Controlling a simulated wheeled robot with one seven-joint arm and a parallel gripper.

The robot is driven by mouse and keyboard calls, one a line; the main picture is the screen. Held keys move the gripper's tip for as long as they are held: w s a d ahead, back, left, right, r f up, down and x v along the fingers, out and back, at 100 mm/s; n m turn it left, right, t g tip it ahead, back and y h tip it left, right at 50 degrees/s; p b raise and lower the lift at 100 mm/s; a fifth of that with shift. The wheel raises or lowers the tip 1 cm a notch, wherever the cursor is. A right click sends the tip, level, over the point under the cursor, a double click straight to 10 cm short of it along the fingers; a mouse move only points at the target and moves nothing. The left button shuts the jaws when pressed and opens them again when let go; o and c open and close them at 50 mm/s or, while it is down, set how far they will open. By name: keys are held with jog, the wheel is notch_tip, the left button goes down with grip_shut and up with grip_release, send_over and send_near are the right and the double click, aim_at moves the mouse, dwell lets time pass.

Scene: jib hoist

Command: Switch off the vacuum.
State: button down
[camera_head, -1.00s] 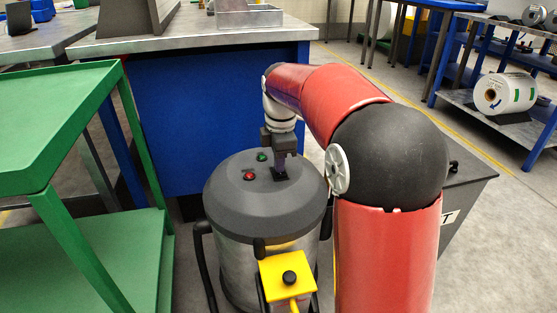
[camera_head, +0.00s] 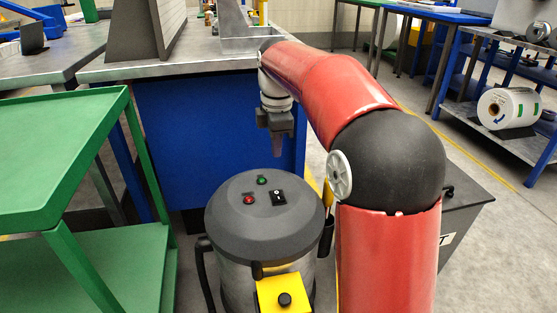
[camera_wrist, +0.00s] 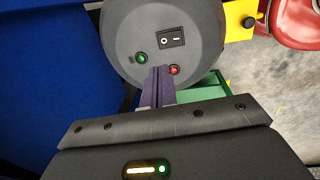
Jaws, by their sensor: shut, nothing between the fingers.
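The vacuum is a grey drum with a dark round lid (camera_head: 235,224); its lid also fills the top of the wrist view (camera_wrist: 120,30). A black rocker switch (camera_head: 278,197) with O and line marks is on the lid, clear in the wrist view (camera_wrist: 171,39). Beside it are a green button or lamp (camera_head: 262,180) and a red one (camera_head: 249,200). I cannot tell which side of the rocker is pressed. My gripper (camera_head: 277,152) points down, shut and empty, above the lid's far edge and apart from the switch. Its purple fingers (camera_wrist: 162,72) show in the wrist view.
A yellow box with a black knob (camera_head: 284,299) is at the vacuum's front. A green cart (camera_head: 60,160) stands at left. A blue-sided bench (camera_head: 195,130) stands behind the vacuum. A dark cabinet (camera_head: 460,205) is at right, beyond my arm.

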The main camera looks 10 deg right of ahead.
notch_tip(320, 180, up, 2)
jog(key=shift+w+r, duration=0.15)
jog(key=shift+r, duration=0.1)
jog(key=s+d+r+m+t+p, duration=0.1)
jog(key=s+m+t, duration=0.1)
jog(key=s+m, duration=1)
jog(key=s+d+f+m+t, duration=0.1)
jog(key=s+f+m, duration=0.5)
jog(key=s, duration=1)
jog(key=shift+s+f+t, duration=0.4)
jog(key=shift+f+t, duration=0.4)
jog(key=shift+f, duration=0.15)
jog(key=c, duration=2.1)
grip_release()
jog(key=shift+d, duration=0.1)
jog(key=shift+c, duration=0.2)
